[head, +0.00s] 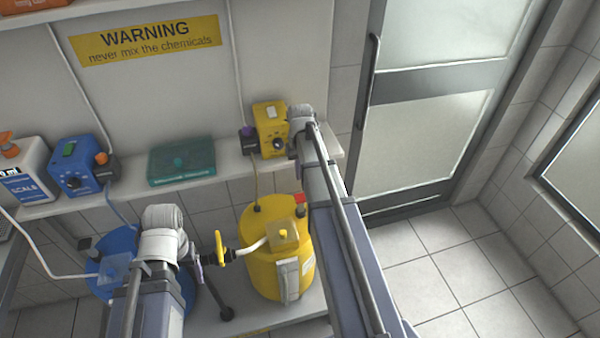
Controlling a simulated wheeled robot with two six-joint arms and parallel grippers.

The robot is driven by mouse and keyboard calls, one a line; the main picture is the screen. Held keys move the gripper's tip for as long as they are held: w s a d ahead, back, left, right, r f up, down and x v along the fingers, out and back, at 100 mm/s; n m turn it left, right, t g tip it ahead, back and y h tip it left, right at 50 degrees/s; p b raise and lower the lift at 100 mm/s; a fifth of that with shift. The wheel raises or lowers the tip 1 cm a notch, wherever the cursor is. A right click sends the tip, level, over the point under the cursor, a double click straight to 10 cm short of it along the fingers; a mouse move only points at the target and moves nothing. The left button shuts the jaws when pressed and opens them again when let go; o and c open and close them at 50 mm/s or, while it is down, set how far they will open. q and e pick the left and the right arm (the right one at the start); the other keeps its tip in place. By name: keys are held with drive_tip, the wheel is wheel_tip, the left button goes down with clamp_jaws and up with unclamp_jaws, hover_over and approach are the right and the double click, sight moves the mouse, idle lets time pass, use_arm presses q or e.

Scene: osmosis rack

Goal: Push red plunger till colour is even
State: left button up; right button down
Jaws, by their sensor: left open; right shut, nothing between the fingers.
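A small red part (299,198) shows on top of the yellow tank (262,270), beside my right arm; I cannot tell for sure that it is the plunger. My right gripper (294,146) is at the yellow box (268,118) on the shelf, beyond the tank. It is shut and empty, and its fingers are mostly hidden by the wrist. My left gripper (196,264) is over the right side of the blue tank (122,242), left of the yellow valve handle (220,248). It is open, and its fingers are hard to make out. No liquid colour shows clearly.
The shelf (225,168) carries a blue box (80,165), a teal case (181,161) and a white bottle (22,172). A hose (252,246) joins the valve to the yellow tank. Tubes run along the wall. Open floor (455,265) lies to the right.

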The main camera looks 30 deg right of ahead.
drive_tip(key=shift+r, duration=0.1)
idle(0.4)
wheel_tip(320, 180, up, 5)
drive_tip(key=p, duration=0.5)
hover_over(301, 196)
drive_tip(key=shift+s, duration=0.15)
drive_tip(key=shift+f, duration=0.25)
wheel_tip(301, 196, down, 14)
drive_tip(key=b, duration=1.4)
